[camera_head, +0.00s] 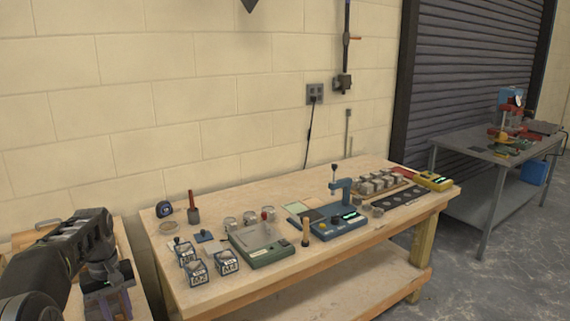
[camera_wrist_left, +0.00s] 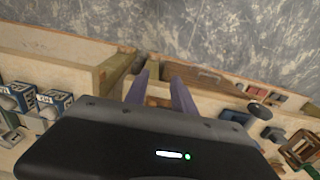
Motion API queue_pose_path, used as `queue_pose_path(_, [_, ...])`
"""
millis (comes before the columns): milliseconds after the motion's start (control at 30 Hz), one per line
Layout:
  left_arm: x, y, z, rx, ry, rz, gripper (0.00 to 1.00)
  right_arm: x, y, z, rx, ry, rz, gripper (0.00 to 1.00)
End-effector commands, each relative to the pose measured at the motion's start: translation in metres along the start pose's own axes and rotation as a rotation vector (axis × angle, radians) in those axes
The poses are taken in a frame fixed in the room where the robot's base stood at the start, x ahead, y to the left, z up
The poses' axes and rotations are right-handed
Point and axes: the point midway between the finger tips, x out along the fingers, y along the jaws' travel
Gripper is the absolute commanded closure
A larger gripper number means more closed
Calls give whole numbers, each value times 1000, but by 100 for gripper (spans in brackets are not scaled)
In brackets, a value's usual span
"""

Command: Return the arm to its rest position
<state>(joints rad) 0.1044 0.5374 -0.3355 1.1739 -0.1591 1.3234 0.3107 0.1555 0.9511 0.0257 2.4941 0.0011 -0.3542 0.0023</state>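My left arm (camera_head: 62,255) comes in from the left in the head view, bent, with its wrist pointing down. My left gripper (camera_head: 118,303) hangs at the lower left, over or beside a wooden bench at the left edge. In the left wrist view the two purple-grey fingers of the left gripper (camera_wrist_left: 161,80) stand apart with nothing between them. Wood and floor show beyond the fingertips. My right arm and gripper are not in view.
The main wooden workbench (camera_head: 285,283) stands right of the gripper. It carries small blue-and-white boxes (camera_head: 196,274), a green-grey scale (camera_head: 262,245) and a blue press device (camera_head: 338,222). A metal table (camera_head: 470,142) stands farther right. Grey floor (camera_wrist_left: 180,30) is clear.

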Motion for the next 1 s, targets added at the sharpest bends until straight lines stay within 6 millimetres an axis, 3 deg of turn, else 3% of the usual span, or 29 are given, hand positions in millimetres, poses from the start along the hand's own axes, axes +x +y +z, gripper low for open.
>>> queue_pose_path(167, [0, 8, -20, 32, 85, 29, 69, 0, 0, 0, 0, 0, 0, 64])
queue_pose_path(367, [14, 21, -37, 71, 173, 69, 69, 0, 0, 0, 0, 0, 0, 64])
queue_pose_path(467, [30, 35, -41, 103, 214, 96, 69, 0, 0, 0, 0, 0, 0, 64])
queue_pose_path(633, [79, 68, -33, 177, 271, 150, 69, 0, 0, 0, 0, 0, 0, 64])
queue_pose_path(767, [132, 98, -7, 241, 292, 197, 69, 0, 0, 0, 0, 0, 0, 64])
queue_pose_path(833, [167, 116, 19, 280, 296, 226, 69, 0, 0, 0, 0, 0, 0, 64])
queue_pose_path(967, [234, 143, 92, 349, 283, 282, 69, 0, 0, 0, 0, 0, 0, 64])
queue_pose_path(1000, [252, 148, 118, 367, 273, 296, 69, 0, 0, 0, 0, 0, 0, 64])
